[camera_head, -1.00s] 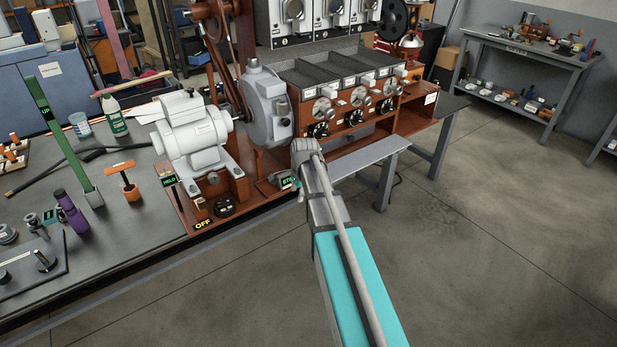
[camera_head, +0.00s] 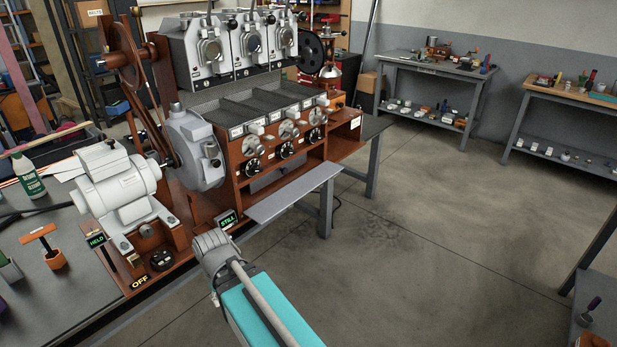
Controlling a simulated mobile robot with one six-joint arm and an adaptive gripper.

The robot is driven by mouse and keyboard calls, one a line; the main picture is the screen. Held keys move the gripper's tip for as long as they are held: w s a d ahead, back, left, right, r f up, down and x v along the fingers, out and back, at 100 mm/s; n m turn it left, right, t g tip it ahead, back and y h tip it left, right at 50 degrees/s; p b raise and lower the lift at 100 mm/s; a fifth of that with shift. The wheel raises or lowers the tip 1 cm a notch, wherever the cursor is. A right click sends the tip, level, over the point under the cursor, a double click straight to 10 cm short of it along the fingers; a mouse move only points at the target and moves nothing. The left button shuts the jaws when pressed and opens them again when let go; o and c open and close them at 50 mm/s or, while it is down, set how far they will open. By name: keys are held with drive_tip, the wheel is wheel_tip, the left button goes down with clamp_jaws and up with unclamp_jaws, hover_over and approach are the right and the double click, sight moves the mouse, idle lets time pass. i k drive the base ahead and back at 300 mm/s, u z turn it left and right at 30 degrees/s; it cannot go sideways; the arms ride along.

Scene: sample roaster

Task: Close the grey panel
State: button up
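The grey panel (camera_head: 296,192) is a flat plate that sticks out roughly level from the front of the brown wooden roaster cabinet (camera_head: 232,192). It lies below the row of knobs, with a dark opening behind it. My arm comes up from the bottom of the view, with a teal link and a grey joint, to the left of and nearer than the panel. A clear gap shows between the arm and the panel. My gripper's fingers cannot be seen.
A small "STILL" display (camera_head: 228,219) sits on the cabinet base near my arm. A white motor (camera_head: 122,185) and an orange-handled tool (camera_head: 50,250) are on the left bench. Open floor (camera_head: 430,240) lies right of the panel. Side tables stand at the back right.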

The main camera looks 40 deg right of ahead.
sight(262, 211)
drive_tip(key=z, duration=0.65)
drive_tip(key=i, duration=0.8)
drive_tip(key=u, duration=0.3)
